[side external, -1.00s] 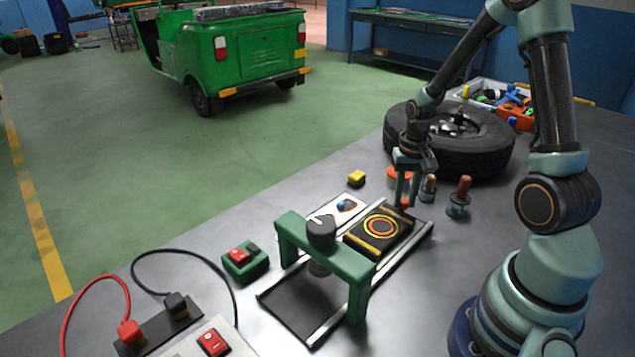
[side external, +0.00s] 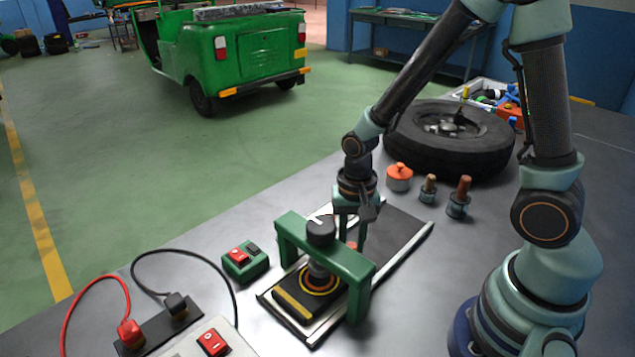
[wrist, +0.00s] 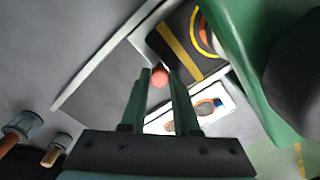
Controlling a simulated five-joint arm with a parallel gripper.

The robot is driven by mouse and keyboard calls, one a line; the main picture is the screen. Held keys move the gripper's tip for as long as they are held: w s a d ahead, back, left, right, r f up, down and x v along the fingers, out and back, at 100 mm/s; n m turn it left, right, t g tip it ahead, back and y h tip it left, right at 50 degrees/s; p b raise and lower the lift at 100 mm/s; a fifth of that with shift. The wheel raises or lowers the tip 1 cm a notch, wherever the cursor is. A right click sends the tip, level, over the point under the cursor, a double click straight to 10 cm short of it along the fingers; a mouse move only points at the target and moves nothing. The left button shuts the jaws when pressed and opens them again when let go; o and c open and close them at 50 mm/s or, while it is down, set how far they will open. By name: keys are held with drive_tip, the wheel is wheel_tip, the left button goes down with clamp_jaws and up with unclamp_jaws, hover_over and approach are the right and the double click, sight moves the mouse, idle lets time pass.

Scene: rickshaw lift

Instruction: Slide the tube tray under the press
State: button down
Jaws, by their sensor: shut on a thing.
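The tube tray (side external: 296,303) is a flat black block with yellow stripes and red-yellow rings. It lies between the rails (side external: 412,248) below the green press (side external: 358,268), with the press's dark plunger over its rings. Part of the tray is hidden by the press frame. My gripper (side external: 352,243) is just behind the press crossbar on the rail side. In the wrist view, my gripper (wrist: 162,76) is shut on the small red knob (wrist: 159,78) at the tray's near end. The tray (wrist: 186,40) also shows there, passing beside the green press post (wrist: 235,50).
A green switch box (side external: 245,261) with a red button stands left of the press. An orange-lidded pot (side external: 399,177), two small posts (side external: 459,197) and a tyre (side external: 450,140) stand behind. A white card (wrist: 195,112) lies beside the rails. The rear rail section is empty.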

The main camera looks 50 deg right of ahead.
drive_tip(key=shift+a, duration=0.4)
drive_tip(key=c, duration=0.7)
unclamp_jaws()
drive_tip(key=shift+o, duration=0.2)
wheel_tip(320, 180, up, 12)
drive_tip(key=shift+r, duration=0.1)
drive_tip(key=s+d+r+n+t, duration=0.2)
drive_tip(key=r+n+t, duration=0.3)
drive_tip(key=r+n, duration=0.3)
drive_tip(key=shift+s+d+r+n+t, duration=0.25)
drive_tip(key=shift+d+r+n+t, duration=0.05)
drive_tip(key=shift+d+n, duration=0.2)
